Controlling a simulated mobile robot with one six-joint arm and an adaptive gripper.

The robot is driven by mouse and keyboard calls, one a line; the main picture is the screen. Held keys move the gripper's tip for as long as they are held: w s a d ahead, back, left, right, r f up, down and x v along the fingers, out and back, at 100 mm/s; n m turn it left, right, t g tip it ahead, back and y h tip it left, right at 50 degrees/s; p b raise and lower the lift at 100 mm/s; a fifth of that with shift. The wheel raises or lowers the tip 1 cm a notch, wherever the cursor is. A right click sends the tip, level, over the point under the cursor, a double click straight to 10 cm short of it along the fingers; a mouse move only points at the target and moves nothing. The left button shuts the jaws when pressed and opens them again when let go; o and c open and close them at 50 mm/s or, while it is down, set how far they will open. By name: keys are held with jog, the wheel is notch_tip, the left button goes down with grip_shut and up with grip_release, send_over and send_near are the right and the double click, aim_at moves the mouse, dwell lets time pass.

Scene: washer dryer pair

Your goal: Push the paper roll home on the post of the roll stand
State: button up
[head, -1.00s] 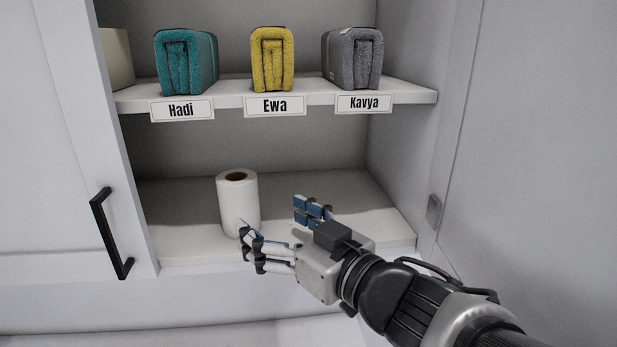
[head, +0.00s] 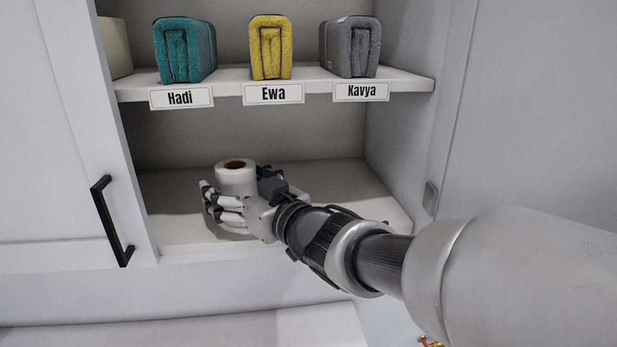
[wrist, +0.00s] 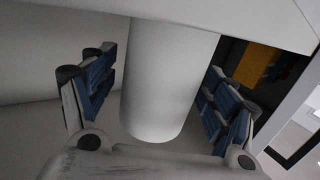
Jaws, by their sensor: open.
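A white paper roll (head: 236,176) with a brown core stands upright on the cabinet's lower shelf. My gripper (head: 238,192) is open around the roll, one finger on each side of it. In the wrist view the roll (wrist: 168,80) stands between the two blue-padded fingers, with a visible gap on either side. The gripper hides the roll's lower part in the head view. No roll stand or post shows in either view.
The upper shelf (head: 225,88) runs above the roll and bears teal, yellow and grey folded towels with name labels. An open door with a black handle (head: 112,222) stands at left. The lower shelf (head: 330,195) is clear to the right.

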jog(key=shift+d, duration=0.1)
jog(key=shift+c, duration=0.3)
jog(key=c, duration=1.1)
jog(key=shift+r, duration=0.1)
jog(key=shift+c, duration=0.2)
